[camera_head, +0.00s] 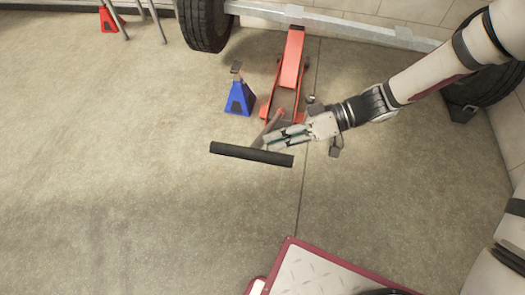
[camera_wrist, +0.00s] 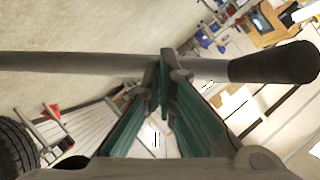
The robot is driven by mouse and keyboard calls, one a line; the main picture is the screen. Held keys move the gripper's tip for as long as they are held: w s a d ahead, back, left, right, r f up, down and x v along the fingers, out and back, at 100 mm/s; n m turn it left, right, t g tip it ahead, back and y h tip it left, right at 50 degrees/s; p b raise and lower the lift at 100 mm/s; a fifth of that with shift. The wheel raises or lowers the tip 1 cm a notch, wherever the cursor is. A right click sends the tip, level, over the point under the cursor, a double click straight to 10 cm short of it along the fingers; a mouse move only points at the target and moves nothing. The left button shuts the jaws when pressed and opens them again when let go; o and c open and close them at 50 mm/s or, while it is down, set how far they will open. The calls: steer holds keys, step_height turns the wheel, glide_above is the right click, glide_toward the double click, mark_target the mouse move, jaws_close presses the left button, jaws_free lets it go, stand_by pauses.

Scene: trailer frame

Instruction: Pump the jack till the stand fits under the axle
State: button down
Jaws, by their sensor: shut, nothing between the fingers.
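The red floor jack (camera_head: 291,62) stands with its front end at the silver axle beam (camera_head: 335,26). Its handle rises toward me and ends in a black crossbar (camera_head: 250,154). The blue jack stand (camera_head: 239,98) stands upright on the floor left of the jack, clear of the beam. My gripper (camera_head: 270,141) is shut and empty beside the handle, near the crossbar. In the wrist view its green-padded fingertips (camera_wrist: 165,72) meet and overlap the grey handle shaft (camera_wrist: 80,65), with a black grip (camera_wrist: 275,63) to the right. I cannot tell whether they touch the shaft.
A tyre (camera_head: 205,22) stands at the left end of the beam, and another (camera_head: 492,86) is partly behind my arm. A red stand (camera_head: 108,19) is at the far upper left. The concrete floor (camera_head: 120,150) on the left is clear.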

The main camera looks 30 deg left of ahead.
steer(key=p+v, duration=0.1)
steer(key=v, duration=0.6)
steer(key=shift+w+r, duration=0.2)
steer(key=shift+r, duration=0.2)
steer(key=shift+a, duration=0.15)
stand_by(1.3)
steer(key=s+d+r+m+t+h, duration=0.2)
steer(key=s+d+r+m+h, duration=0.15)
steer(key=d+r, duration=0.45)
steer(key=s+d+r+m+t+h, duration=0.1)
steer(key=s+d+r+m+h, duration=0.3)
steer(key=d+r, duration=0.3)
steer(key=s+d+r+m+t+h, duration=0.2)
steer(key=s+d+r+m+t, duration=0.15)
steer(key=s+d, duration=0.3)
steer(key=s+d+r+m+t+h, duration=0.2)
steer(key=s+d+r+m, duration=0.1)
steer(key=s+d+m, duration=0.4)
step_height(320, 180, up, 26)
steer(key=n+t+p, duration=0.2)
steer(key=t+p, duration=0.1)
steer(key=p, duration=2.2)
steer(key=shift+s+a, duration=0.35)
steer(key=shift+a, duration=0.1)
